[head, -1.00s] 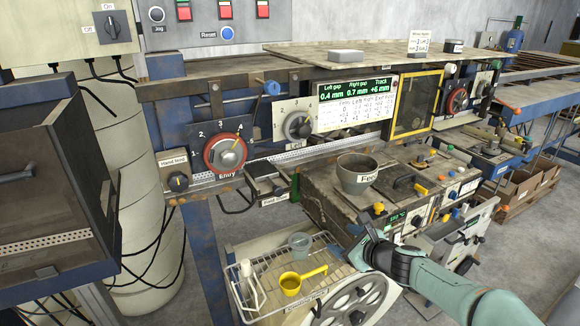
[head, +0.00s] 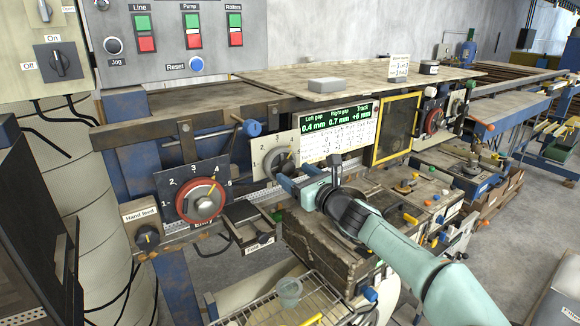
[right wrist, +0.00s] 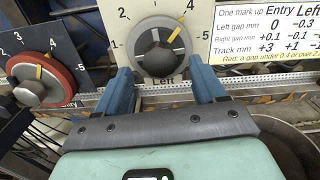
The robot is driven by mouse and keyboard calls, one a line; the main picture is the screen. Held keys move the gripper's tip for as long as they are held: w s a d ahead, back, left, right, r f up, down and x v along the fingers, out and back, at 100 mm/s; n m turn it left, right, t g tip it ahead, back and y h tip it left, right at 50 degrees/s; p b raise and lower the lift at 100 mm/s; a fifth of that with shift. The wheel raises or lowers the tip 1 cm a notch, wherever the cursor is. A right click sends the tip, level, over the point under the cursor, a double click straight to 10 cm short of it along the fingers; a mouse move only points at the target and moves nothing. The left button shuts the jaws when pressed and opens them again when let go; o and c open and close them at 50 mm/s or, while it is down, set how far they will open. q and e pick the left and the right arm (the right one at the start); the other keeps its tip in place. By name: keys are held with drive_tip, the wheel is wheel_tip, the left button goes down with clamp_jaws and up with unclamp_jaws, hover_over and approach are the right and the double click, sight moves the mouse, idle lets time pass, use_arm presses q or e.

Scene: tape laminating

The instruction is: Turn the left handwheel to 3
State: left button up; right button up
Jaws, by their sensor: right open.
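The left handwheel (head: 274,162) is a round grey dial on a pale plate marked 1 to 5, partly hidden by my right gripper in the head view. My right gripper (head: 291,171) is open in front of the dial. In the right wrist view its two blue fingers (right wrist: 163,82) stand apart, left and right of the wheel's lower part. My left gripper is not in view.
The red-rimmed Entry handwheel (head: 201,201) is to the left, with the hand feed knob (head: 147,237) beyond it. The display (head: 335,117) reads left gap 0.4 mm, right gap 0.7 mm, track +6 mm. A wire rack (head: 262,309) stands below.

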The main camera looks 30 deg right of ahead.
sight(290, 170)
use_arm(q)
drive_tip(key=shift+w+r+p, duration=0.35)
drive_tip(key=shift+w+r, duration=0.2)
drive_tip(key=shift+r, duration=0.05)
use_arm(e)
drive_tip(key=shift+w+a, duration=0.15)
drive_tip(key=shift+w, duration=1.55)
drive_tip(key=shift+s, duration=0.1)
drive_tip(key=c, duration=1.1)
drive_tip(key=shift+o, duration=0.2)
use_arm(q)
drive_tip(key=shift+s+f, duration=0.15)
use_arm(e)
drive_tip(key=n+b, duration=0.1)
drive_tip(key=n, duration=0.2)
drive_tip(key=shift+f+n+b, duration=0.1)
drive_tip(key=shift+n+b, duration=0.2)
drive_tip(key=shift+b, duration=0.1)
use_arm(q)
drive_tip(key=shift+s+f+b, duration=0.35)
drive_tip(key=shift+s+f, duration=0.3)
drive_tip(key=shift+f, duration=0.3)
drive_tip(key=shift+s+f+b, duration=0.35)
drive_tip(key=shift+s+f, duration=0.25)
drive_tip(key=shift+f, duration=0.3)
use_arm(e)
drive_tip(key=shift+n, duration=2.1)
